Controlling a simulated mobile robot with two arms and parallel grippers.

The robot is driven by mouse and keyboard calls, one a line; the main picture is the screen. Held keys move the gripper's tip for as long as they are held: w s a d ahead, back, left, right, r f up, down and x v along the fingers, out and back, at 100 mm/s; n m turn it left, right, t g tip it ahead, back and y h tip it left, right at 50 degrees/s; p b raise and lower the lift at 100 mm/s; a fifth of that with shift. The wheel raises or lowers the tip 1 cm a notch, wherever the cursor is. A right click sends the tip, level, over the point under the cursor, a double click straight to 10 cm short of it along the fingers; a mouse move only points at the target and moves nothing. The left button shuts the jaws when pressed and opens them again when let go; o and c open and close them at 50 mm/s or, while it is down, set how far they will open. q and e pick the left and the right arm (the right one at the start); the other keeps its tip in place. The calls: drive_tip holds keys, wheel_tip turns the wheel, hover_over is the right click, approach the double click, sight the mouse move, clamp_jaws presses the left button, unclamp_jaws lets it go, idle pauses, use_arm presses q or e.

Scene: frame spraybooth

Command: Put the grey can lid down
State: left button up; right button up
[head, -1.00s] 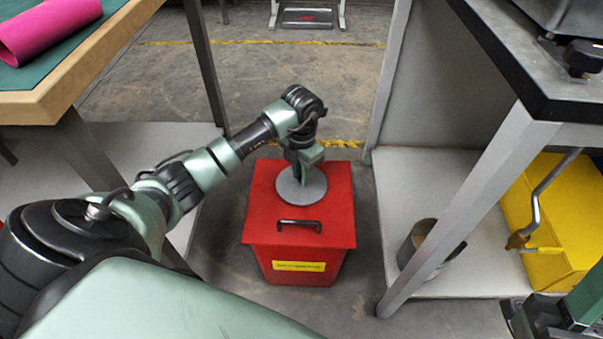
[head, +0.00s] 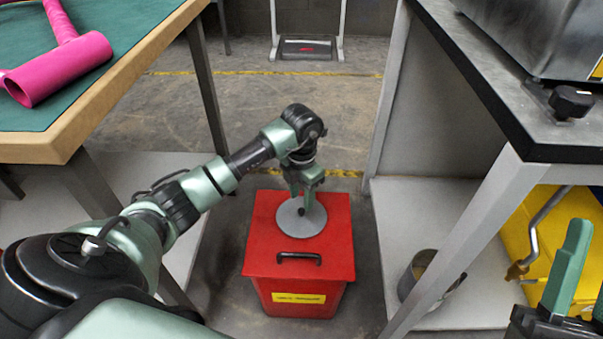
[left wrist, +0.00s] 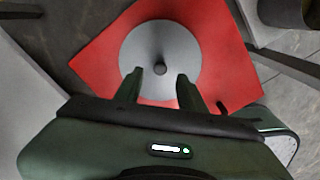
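The grey can lid (head: 290,224) is a flat round disc with a dark knob (head: 301,211) in its middle. It lies flat on top of the red box (head: 262,255), behind the box's black handle. My left gripper (head: 301,202) points down over the lid. In the left wrist view, its two fingers (left wrist: 161,78) are open and apart, with the knob just beyond and between the tips. The lid (left wrist: 160,40) rests on the red top there. My right gripper (head: 582,285) is partly cut off at the lower right, its opening unclear.
A can (head: 412,275) stands on the low grey shelf to the right, beside a yellow container (head: 541,238). A workbench (head: 140,92) with pink tubes (head: 62,68) is on the left. A dark-topped bench (head: 490,75) is on the right. Floor is clear behind the box.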

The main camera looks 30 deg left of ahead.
sight(302, 210)
use_arm(q)
wheel_tip(302, 210, up, 8)
drive_tip(key=p, duration=0.2)
drive_tip(key=shift+f, duration=0.15)
use_arm(e)
drive_tip(key=w+f+g+h, duration=0.2)
drive_tip(key=w+f+g, duration=0.3)
drive_tip(key=f, duration=0.5)
drive_tip(key=shift+w+f+g+h, duration=0.15)
drive_tip(key=shift+w+g+h, duration=0.25)
drive_tip(key=shift+g, duration=0.6)
use_arm(q)
drive_tip(key=shift+d, duration=0.1)
